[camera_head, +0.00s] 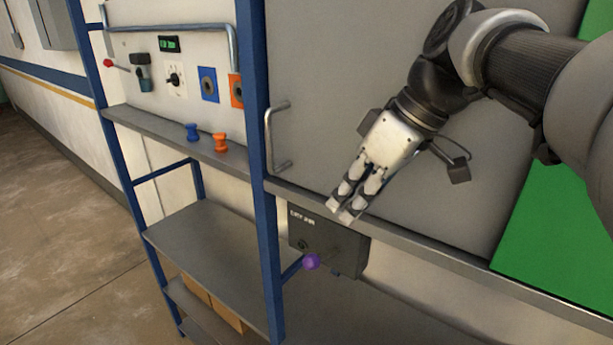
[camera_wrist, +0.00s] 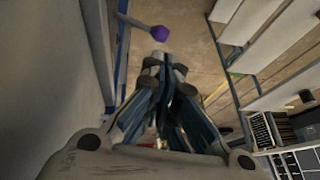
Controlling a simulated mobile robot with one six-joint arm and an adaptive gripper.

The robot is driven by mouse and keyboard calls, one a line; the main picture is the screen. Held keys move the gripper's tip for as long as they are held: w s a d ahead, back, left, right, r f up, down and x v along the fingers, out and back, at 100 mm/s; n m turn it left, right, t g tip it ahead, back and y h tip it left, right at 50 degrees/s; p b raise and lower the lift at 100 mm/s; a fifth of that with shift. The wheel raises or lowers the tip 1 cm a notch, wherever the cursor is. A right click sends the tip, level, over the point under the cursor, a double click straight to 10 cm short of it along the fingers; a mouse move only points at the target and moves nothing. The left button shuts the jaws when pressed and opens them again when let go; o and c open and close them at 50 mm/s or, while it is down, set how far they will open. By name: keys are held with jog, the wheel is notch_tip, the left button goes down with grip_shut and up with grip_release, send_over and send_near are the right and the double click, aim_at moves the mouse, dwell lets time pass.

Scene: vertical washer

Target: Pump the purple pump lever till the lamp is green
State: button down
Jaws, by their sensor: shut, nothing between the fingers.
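The purple knob of the pump lever (camera_head: 311,261) is at the end of a short bar, low in front of a dark grey box (camera_head: 335,243) under the ledge. The knob also shows in the wrist view (camera_wrist: 159,33), just beyond my fingertips and a little apart from them. My gripper (camera_head: 341,213) is shut and empty, pointing down, above and to the right of the knob in the head view. In the wrist view my gripper (camera_wrist: 163,62) has its fingertips together. I cannot make out a lit green or other lamp on the box.
A blue upright post (camera_head: 262,170) stands left of the box. A metal handle (camera_head: 275,140) sticks out from the grey panel above. A blue knob (camera_head: 192,131) and an orange knob (camera_head: 220,142) stand on the left shelf. A green panel (camera_head: 565,225) is at right.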

aim_at(307, 256)
jog(key=shift+f, duration=0.1)
jog(key=x, duration=1)
jog(key=shift+a, duration=0.1)
jog(key=shift+s+a+f+t+b, duration=0.2)
jog(key=shift+t+b, duration=0.1)
jog(key=shift+b, duration=0.25)
